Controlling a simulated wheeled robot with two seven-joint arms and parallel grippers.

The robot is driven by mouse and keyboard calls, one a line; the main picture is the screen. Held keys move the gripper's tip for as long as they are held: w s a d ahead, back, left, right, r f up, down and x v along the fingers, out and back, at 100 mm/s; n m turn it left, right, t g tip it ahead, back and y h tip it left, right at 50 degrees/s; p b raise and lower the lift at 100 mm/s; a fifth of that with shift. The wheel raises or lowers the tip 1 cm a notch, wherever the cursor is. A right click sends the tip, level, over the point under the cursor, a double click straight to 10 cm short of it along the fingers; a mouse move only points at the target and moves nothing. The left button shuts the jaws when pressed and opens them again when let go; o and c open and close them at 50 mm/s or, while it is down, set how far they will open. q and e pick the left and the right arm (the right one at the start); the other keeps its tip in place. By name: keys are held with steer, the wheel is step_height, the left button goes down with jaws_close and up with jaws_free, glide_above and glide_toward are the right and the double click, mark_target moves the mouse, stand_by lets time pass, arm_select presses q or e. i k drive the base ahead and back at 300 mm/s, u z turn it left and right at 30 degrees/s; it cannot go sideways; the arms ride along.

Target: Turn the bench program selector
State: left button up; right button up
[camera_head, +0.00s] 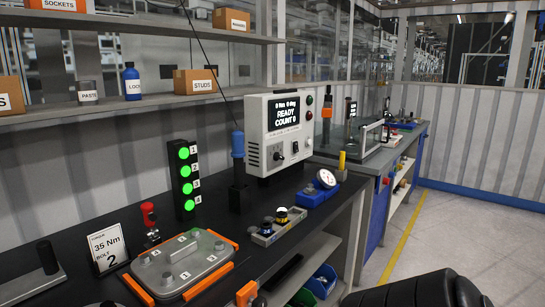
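The bench controller (285,130) is a pale box on the dark bench, with a lit screen reading "0 Nm 0 deg READY COUNT 0". A dark round knob (278,156), which looks like the program selector, sits low on its front face. Its setting is too small to read. A small black switch (295,147) is to the right of the knob. Red and green round buttons line the right edge of the face. Neither of my grippers is in view, and nothing touches the knob.
A blue-topped tool in a dark holder (238,172) stands just left of the controller. A small socket tray (277,228) and a blue-based dial gauge (318,190) lie in front. A grey plate with orange clamps (183,264) and a green-lit stack (185,180) are left.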

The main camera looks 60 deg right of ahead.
mark_target(277, 156)
steer(key=z, duration=3.05)
steer(key=k, duration=1.3)
steer(key=z, duration=0.9)
steer(key=i, duration=2.3)
steer(key=u, duration=0.95)
steer(key=i, duration=1.6)
steer(key=u, duration=1.35)
